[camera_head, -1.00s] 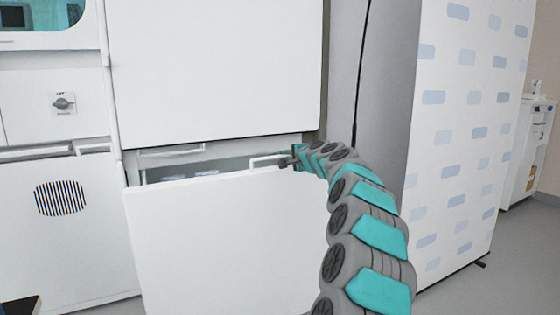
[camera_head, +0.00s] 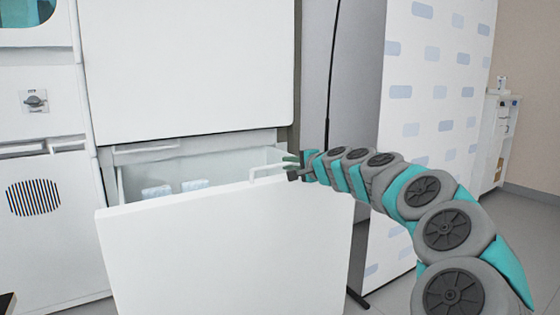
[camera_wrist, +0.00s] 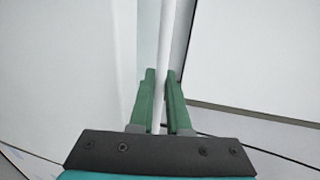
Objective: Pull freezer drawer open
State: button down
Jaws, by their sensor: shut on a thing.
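The freezer drawer (camera_head: 225,240) is a large white front pulled partly out of the white freezer. Its inside shows behind the front, with pale blue-white packs (camera_head: 175,188) in it. A thin white handle (camera_head: 268,171) stands on the drawer's top edge, toward its right end. My gripper (camera_head: 291,164) reaches it from the right and is shut on it. In the wrist view, the green fingers (camera_wrist: 160,100) are on either side of the white handle bar (camera_wrist: 163,60).
The upper freezer door (camera_head: 195,65) is closed above the drawer. A white cabinet with a dial (camera_head: 35,100) stands at the left. A white panel with blue patches (camera_head: 435,100) stands at the right, behind my arm. Grey floor shows at the lower right.

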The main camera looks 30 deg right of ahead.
jog(key=s, duration=0.9)
jog(key=shift+s+d, duration=0.15)
jog(key=shift+d, duration=0.05)
jog(key=shift+f, duration=0.1)
jog(key=c, duration=1.2)
grip_release()
jog(key=shift+o, duration=0.2)
jog(key=s+r, duration=0.1)
jog(key=s, duration=0.6)
jog(key=shift+s+d+r, duration=0.15)
jog(key=shift+s+r, duration=0.15)
jog(key=shift+s, duration=0.05)
